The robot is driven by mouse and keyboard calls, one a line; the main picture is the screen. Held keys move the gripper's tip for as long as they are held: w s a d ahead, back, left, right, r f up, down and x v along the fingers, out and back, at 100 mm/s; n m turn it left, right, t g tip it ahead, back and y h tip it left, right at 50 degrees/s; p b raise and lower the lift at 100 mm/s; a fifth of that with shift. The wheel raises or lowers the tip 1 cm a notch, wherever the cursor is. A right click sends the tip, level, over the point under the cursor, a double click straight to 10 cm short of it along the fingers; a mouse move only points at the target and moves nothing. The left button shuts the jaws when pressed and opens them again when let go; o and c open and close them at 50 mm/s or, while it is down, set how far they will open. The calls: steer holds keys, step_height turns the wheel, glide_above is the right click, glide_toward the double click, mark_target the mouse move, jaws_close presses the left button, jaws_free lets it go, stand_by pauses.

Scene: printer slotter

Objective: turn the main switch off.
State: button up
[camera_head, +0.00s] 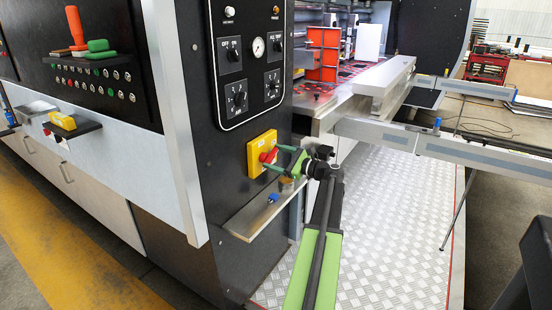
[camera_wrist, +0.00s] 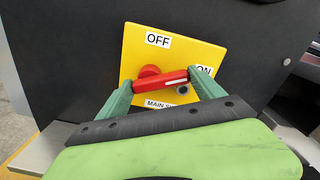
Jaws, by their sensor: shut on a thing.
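The main switch is a red handle (camera_wrist: 162,82) on a yellow plate (camera_wrist: 205,50), fixed to a black panel. The plate also shows in the head view (camera_head: 257,146), left of my arm. It has an OFF label (camera_wrist: 158,40) at the top and an ON label (camera_wrist: 204,70) at the right. The bottom label is partly covered by my gripper. The handle lies almost level, its right end slightly raised and towards ON. My gripper (camera_wrist: 159,80) has one green finger at each end of the handle and is shut on it.
A metal ledge (camera_head: 258,212) with a small blue item (camera_head: 273,198) juts out below the switch. A panel of knobs and a gauge (camera_head: 258,47) is above. Metal rails (camera_head: 480,155) extend at the right. A tread-plate floor (camera_head: 390,230) lies below my arm.

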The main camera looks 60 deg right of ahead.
steer(key=n, duration=0.4)
steer(key=a+n, duration=0.1)
steer(key=n, duration=0.3)
steer(key=r+n, duration=0.1)
steer(key=n, duration=0.3)
steer(key=shift+a+n+p, duration=0.25)
steer(key=shift+n+p, duration=0.05)
steer(key=shift+p, duration=0.05)
steer(key=shift+f, duration=0.1)
steer(key=o, duration=1.4)
steer(key=shift+a, duration=0.1)
steer(key=shift+c, duration=0.2)
steer(key=s, duration=1.7)
steer(key=shift+s, duration=0.25)
